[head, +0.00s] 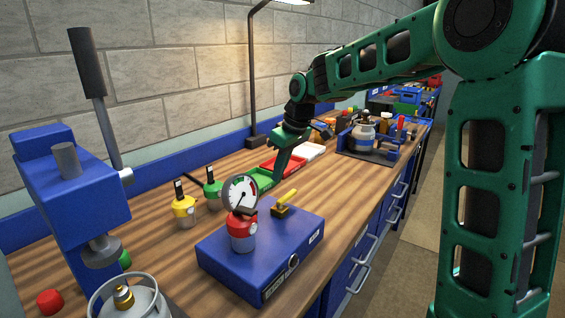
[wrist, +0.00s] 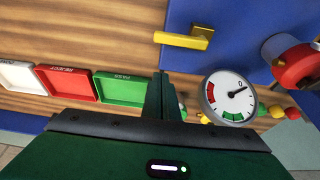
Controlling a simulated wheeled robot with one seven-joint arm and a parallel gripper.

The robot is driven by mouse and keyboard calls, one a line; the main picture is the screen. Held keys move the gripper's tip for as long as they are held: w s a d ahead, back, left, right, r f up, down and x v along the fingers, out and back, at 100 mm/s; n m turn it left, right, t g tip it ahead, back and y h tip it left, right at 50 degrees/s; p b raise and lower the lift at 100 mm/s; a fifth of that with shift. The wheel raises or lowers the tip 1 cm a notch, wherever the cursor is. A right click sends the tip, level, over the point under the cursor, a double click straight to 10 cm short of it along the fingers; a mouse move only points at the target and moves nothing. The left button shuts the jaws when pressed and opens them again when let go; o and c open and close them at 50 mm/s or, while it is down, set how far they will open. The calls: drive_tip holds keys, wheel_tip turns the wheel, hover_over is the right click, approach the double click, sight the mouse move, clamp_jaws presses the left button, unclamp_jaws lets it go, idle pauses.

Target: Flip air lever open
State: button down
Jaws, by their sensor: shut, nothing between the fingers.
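The air lever (head: 289,198) is a small yellow handle on a dark base, on top of the blue box (head: 228,262). In the wrist view the yellow lever (wrist: 185,41) juts sideways from its mount over the blue box face (wrist: 235,55). My gripper (head: 278,183) is shut and empty, pointing down behind and slightly left of the lever in the head view. In the wrist view my shut fingers (wrist: 160,77) are just below the lever, with a visible gap between them. A round gauge (head: 241,194) shows left of my fingers; it also shows in the wrist view (wrist: 228,97).
A red-and-clear fitting (head: 241,232) stands on the blue box next to the gauge. Green (wrist: 120,88), red (wrist: 68,81) and white (wrist: 16,75) trays lie behind. A blue press (head: 75,185), a gas canister (head: 128,303) and a yellow-capped part (head: 183,207) stand left.

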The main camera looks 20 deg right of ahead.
sight(287, 198)
drive_tip(key=x, duration=0.3)
drive_tip(key=shift+a+f, duration=0.1)
drive_tip(key=shift+f, duration=0.1)
drive_tip(key=shift+s+d+r, duration=0.15)
drive_tip(key=shift+s+d, duration=0.65)
drive_tip(key=shift+s, duration=0.25)
drive_tip(key=shift+s+d, duration=0.45)
drive_tip(key=shift+s, duration=0.15)
drive_tip(key=shift+d, duration=0.1)
